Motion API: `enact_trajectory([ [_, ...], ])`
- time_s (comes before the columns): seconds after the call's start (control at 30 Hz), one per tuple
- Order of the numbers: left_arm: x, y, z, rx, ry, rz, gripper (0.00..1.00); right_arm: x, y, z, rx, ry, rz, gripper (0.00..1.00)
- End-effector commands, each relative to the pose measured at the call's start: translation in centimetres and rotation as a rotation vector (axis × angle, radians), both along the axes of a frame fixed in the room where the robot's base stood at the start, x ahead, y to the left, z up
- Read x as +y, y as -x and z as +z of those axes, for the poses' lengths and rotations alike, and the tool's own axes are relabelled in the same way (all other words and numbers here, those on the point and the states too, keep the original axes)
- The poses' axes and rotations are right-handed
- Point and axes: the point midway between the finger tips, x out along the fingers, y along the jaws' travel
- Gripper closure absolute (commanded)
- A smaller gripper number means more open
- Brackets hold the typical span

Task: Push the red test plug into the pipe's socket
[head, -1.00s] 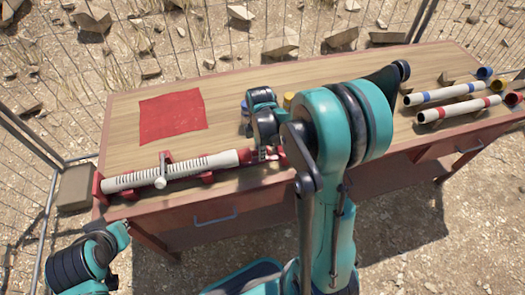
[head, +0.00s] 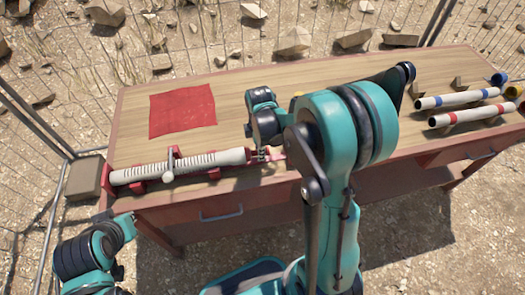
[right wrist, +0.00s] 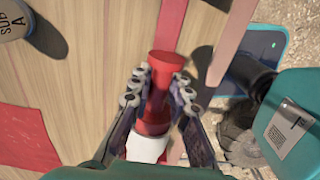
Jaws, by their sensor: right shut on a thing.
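The white ribbed pipe (head: 205,160) lies in a red cradle (head: 213,174) along the table's front left, with a clamp (head: 172,158) across it. My right gripper (head: 263,155) is at the pipe's right end. In the right wrist view, my right gripper (right wrist: 160,85) is shut on the red test plug (right wrist: 166,64), its fingers on both sides. The plug's lower end meets a white piece (right wrist: 147,148), which looks like the pipe's socket end. How deep it sits is unclear. The left arm shows at lower left, but I cannot make out its gripper.
A red cloth (head: 182,110) lies flat at the table's left. Two more white pipes, one with blue bands (head: 455,98) and one with red bands (head: 470,114), rest at the right. A labelled round object (right wrist: 14,20) shows in the wrist view. The middle back is bare wood.

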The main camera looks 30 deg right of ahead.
Motion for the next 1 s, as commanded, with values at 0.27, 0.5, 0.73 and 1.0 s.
enact_trajectory([
  [0.27, 0.0, 0.0, 0.0, 0.000, 0.000, 0.000, 1.00, 0.9, -0.2, 0.0, 0.000, 0.000, 0.002, 1.00],
  [0.5, 0.0, 0.0, -0.1, 0.000, 0.000, 0.000, 1.00, 1.4, -0.3, 0.0, 0.000, 0.000, 0.000, 0.80],
  [0.73, 0.0, 0.0, 0.0, 0.000, 0.000, 0.000, 1.00, 1.4, -0.3, 0.0, 0.000, 0.000, 0.000, 0.58],
  [1.0, 0.0, 0.0, 0.0, 0.000, 0.000, 0.000, 1.00, 1.4, -0.3, 0.9, 0.000, 0.000, 0.000, 0.58],
])
